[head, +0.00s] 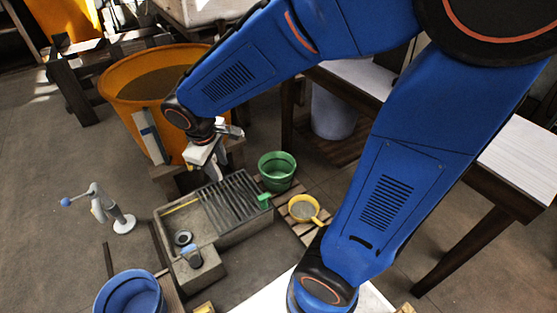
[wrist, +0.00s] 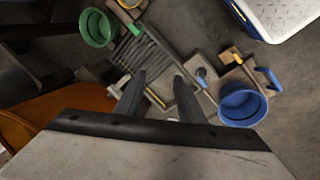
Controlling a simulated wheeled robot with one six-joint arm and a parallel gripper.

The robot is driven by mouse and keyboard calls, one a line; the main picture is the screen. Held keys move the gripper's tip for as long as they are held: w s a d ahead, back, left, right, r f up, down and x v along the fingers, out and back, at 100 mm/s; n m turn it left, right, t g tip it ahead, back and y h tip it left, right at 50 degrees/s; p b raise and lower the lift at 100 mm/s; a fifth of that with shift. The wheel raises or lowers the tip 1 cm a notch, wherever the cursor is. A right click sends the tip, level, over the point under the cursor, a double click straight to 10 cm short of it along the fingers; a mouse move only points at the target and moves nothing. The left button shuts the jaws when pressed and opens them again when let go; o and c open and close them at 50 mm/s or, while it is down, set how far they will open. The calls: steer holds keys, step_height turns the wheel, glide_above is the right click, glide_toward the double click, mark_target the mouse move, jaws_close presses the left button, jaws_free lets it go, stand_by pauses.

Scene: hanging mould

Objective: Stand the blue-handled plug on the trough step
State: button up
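The grey trough (head: 228,240) stands on the floor in the middle of the head view, with dark slats over its far part. At its near end is a grey step (head: 193,274). A small blue-grey piece, which looks like the blue-handled plug (head: 192,254), is at this step; I cannot tell whether it stands or lies. It also shows small in the wrist view (wrist: 201,77), right of the fingers. My gripper (head: 218,172) is above the trough's far end. In the wrist view its two fingers (wrist: 158,88) are spread with nothing held between them.
A dark ring (head: 183,238) lies in the trough's near basin. A green bucket (head: 277,171) and yellow pan (head: 304,209) stand to the right, a blue bucket (head: 130,296) near left. An orange tub (head: 140,85) is behind; a blue-knobbed pump (head: 101,207) stands left.

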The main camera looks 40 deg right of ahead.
steer(key=s+d+r+m+t+y, duration=0.1)
steer(key=s+d+r+m, duration=0.2)
steer(key=s, duration=0.5)
steer(key=s+d+r+m+t, duration=0.1)
steer(key=s+d+r+m, duration=0.3)
steer(key=s+d+r, duration=0.2)
steer(key=shift+s+d+r+t+y, duration=0.3)
steer(key=shift+s+t+y, duration=0.1)
steer(key=shift+s, duration=0.75)
steer(key=shift+o, duration=0.4)
